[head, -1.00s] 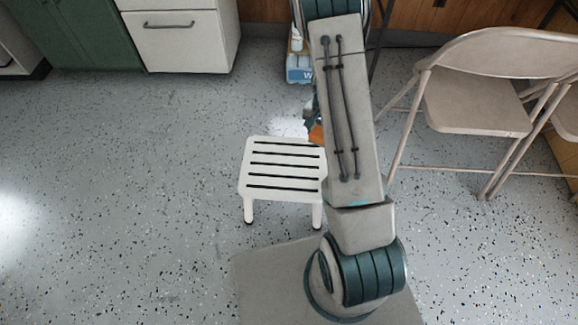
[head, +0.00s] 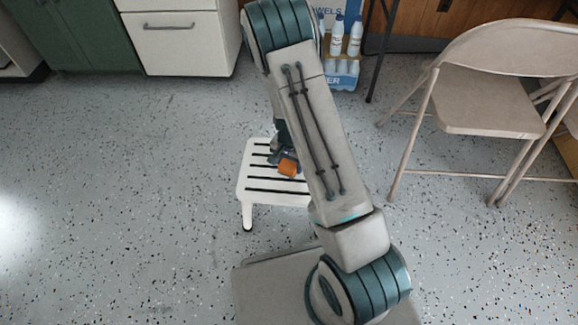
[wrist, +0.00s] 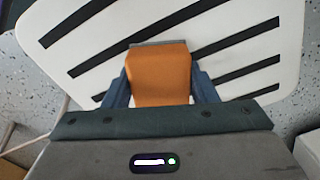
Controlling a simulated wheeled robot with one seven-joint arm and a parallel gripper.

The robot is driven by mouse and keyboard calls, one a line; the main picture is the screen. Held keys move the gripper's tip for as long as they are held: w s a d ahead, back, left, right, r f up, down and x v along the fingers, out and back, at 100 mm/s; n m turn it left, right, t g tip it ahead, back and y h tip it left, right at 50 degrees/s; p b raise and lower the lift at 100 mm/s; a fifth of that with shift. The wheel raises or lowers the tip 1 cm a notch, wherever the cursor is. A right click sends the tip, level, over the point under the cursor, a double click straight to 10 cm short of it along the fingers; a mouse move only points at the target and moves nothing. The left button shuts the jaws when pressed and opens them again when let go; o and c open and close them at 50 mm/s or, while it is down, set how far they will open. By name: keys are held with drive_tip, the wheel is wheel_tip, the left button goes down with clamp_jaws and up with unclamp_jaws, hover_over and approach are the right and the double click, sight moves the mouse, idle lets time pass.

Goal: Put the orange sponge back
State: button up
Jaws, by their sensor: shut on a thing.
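The orange sponge (head: 288,168) is held in my gripper (head: 282,160), over the white slatted step stool in the head view. In the wrist view the sponge (wrist: 159,78) sits between the two fingers of my gripper (wrist: 159,85), which are shut on its sides. The slatted top of the stool (wrist: 225,22) fills the background behind it. I cannot tell whether the sponge touches the stool top. My arm hides the right part of the stool (head: 258,170) in the head view.
A beige folding chair (head: 490,105) stands at right. Bottles (head: 345,40) and a blue water pack (head: 342,75) stand at the back by the wall. A white drawer cabinet (head: 180,40) and a green cabinet (head: 75,35) are at back left. The speckled floor at left is clear.

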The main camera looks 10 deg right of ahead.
drive_tip(key=shift+f, duration=0.2)
drive_tip(key=o, duration=1)
drive_tip(key=shift+r, duration=0.1)
